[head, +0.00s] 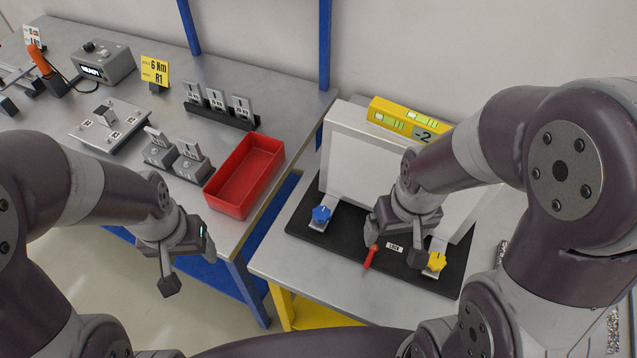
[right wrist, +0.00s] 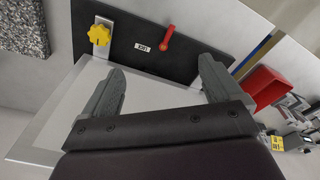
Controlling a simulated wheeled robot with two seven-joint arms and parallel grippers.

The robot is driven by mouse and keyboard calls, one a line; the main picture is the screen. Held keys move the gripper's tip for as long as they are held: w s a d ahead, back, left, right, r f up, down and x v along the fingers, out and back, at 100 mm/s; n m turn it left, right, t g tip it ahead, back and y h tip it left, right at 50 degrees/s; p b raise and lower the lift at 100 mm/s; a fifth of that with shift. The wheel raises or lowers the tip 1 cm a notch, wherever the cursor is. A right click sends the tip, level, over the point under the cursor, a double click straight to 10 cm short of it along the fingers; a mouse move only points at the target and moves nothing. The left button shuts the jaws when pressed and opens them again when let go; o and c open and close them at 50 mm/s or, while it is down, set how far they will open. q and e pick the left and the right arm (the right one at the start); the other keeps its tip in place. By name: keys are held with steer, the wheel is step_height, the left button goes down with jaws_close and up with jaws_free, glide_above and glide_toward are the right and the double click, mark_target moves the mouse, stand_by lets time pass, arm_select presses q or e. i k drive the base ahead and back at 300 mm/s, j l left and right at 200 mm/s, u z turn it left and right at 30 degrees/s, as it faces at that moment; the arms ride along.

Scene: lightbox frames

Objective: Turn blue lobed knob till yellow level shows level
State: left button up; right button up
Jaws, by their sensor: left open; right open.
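The blue lobed knob (head: 321,214) sits at the left end of a black base plate (head: 300,232), in front of a pale upright panel (head: 358,165). The yellow level (head: 408,119) lies along the panel's top edge and its display reads -2. My right gripper (head: 394,243) is open and empty above the plate, right of the blue knob and apart from it. In the right wrist view its open fingers (right wrist: 162,84) have nothing between them that they touch; the blue knob does not show there. My left gripper (head: 190,270) is open and empty, left of the table.
A yellow lobed knob (head: 437,261) is at the plate's right end; it also shows in the right wrist view (right wrist: 99,35). A red lever (head: 371,257) stands beside a LOCK label (head: 394,247). A red bin (head: 232,206) sits on the left bench.

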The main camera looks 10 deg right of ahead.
mark_target(321, 214)
steer(key=z, duration=1.05)
steer(key=u, duration=0.8)
steer(key=l, duration=0.3)
steer(key=k+l+z, duration=0.15)
steer(key=l, duration=0.15)
